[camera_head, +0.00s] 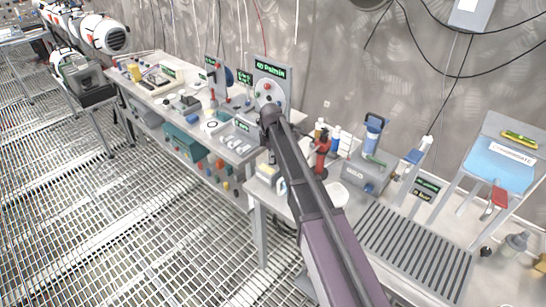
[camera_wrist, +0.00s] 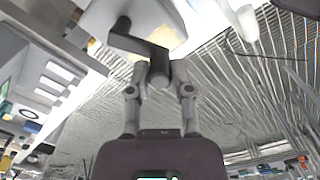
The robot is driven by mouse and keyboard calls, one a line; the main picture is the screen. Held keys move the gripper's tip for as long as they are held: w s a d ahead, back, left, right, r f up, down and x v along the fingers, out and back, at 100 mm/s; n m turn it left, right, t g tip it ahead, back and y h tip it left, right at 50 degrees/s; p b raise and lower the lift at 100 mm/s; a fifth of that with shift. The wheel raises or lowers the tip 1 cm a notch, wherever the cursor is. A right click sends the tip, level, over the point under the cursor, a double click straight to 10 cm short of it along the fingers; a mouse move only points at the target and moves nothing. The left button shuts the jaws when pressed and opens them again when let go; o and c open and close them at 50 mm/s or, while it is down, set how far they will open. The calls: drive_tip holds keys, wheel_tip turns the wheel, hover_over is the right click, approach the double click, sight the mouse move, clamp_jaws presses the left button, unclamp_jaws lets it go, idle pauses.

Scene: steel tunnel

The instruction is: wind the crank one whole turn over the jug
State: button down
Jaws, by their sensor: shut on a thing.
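In the wrist view a dark crank (camera_wrist: 138,45) stands out from a pale block, with its hub (camera_wrist: 121,26) at the upper left. My gripper (camera_wrist: 160,82) is shut on the crank's grip end, with one finger on each side. In the head view my gripper (camera_head: 270,118) is at the bench, just below a grey panel with a green display (camera_head: 270,68) and a white disc (camera_head: 268,92). My arm runs down to the lower right and hides part of the bench. I cannot make out the crank in the head view, and I cannot tell which vessel is the jug.
A red device (camera_head: 322,157), small bottles (camera_head: 336,138) and a grey box with a blue-topped cylinder (camera_head: 374,135) stand right of my arm. A slatted rack (camera_head: 415,250) lies at lower right. A cluttered workbench (camera_head: 235,155) is to the left; the grated floor is clear.

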drive_tip(key=shift+a+m, duration=0.25)
drive_tip(key=shift+m, duration=0.15)
